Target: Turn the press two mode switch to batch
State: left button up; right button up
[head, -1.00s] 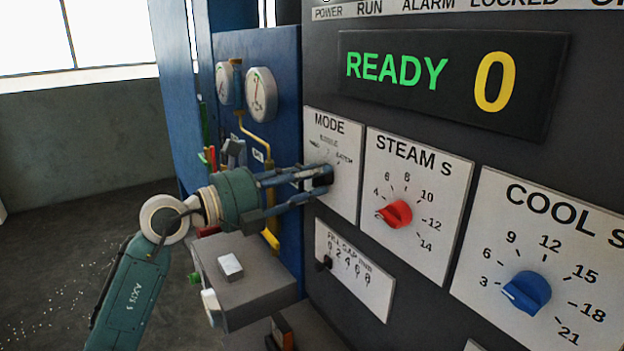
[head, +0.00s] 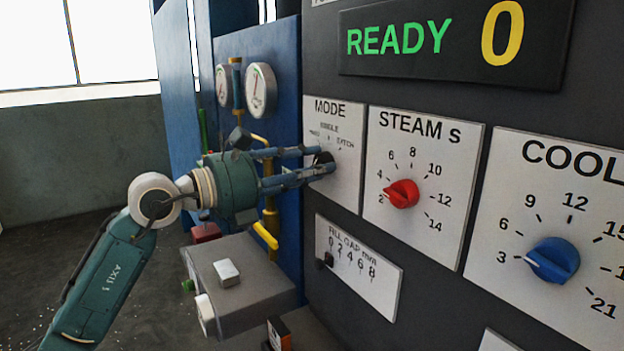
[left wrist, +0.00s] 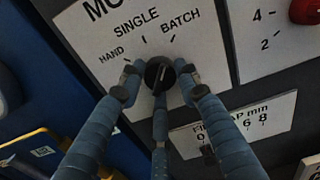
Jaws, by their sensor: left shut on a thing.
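The mode switch is a round black knob (left wrist: 159,74) on a white plate (head: 348,180) labelled MODE, with HAND, SINGLE and BATCH marks. In the head view the fingers mostly hide the knob. My right gripper is not in view.
To the right are a red STEAM S knob (head: 402,193) and a blue COOL knob (head: 554,261). A FILL GAP scale (head: 358,268) lies below. The display (head: 450,45) reads READY 0. A grey box (head: 240,280) juts out below my arm. Two gauges (head: 261,90) stand behind.

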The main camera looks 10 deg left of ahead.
pick_arm(q)
jog(key=shift+f+m+b, duration=0.4)
jog(key=shift+m+b, duration=0.05)
jog(key=shift+m, duration=0.25)
jog(key=o, duration=1.1)
jog(key=shift+r, duration=0.15)
jog(key=v, duration=1.2)
jog(key=shift+r, duration=0.1)
